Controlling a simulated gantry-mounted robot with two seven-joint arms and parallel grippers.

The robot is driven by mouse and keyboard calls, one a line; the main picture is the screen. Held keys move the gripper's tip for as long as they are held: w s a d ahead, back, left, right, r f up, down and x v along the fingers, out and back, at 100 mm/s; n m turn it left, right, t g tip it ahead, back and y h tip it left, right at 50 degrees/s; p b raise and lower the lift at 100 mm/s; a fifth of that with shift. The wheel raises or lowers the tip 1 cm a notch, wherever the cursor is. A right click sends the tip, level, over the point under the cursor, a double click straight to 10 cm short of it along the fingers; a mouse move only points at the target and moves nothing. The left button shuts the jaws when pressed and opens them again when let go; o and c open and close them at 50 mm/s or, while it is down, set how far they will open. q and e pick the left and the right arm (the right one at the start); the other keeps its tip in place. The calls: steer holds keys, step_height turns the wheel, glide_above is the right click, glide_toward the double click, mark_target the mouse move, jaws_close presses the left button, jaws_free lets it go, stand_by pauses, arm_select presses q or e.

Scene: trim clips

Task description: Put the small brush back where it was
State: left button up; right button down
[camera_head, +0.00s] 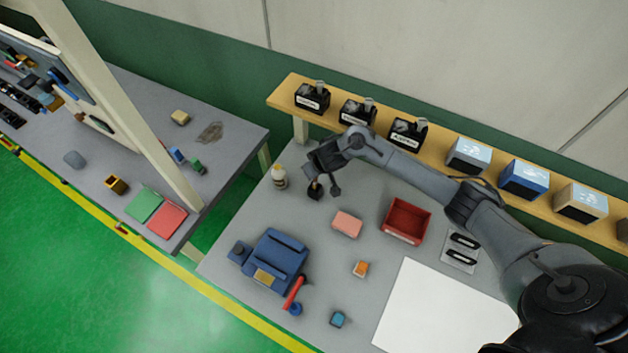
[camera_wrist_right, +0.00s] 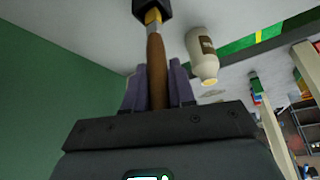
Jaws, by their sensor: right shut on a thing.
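The small brush (camera_wrist_right: 156,70) has a brown wooden handle and a yellow-and-grey collar. My right gripper (camera_wrist_right: 158,88) is shut on its handle, which runs between the two purple-grey fingers. A black block (camera_wrist_right: 152,10) covers the brush's far end; I cannot tell whether it is the bristles or a small holder. In the head view my right gripper (camera_head: 322,182) is low over the back left of the grey table, with the black block (camera_head: 314,193) just under it. My left gripper is not in view.
A white bottle (camera_head: 279,177) stands just left of the gripper. A pink block (camera_head: 347,223), a red bin (camera_head: 407,221) and a blue vise-like device (camera_head: 272,260) are nearer. A wooden shelf (camera_head: 440,134) with several labelled boxes runs along the back.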

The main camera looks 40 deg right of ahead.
steer(key=shift+f+b, duration=0.35)
steer(key=shift+f, duration=2)
steer(key=shift+f, duration=0.1)
steer(key=c, duration=0.9)
jaws_free()
steer(key=shift+c, duration=0.2)
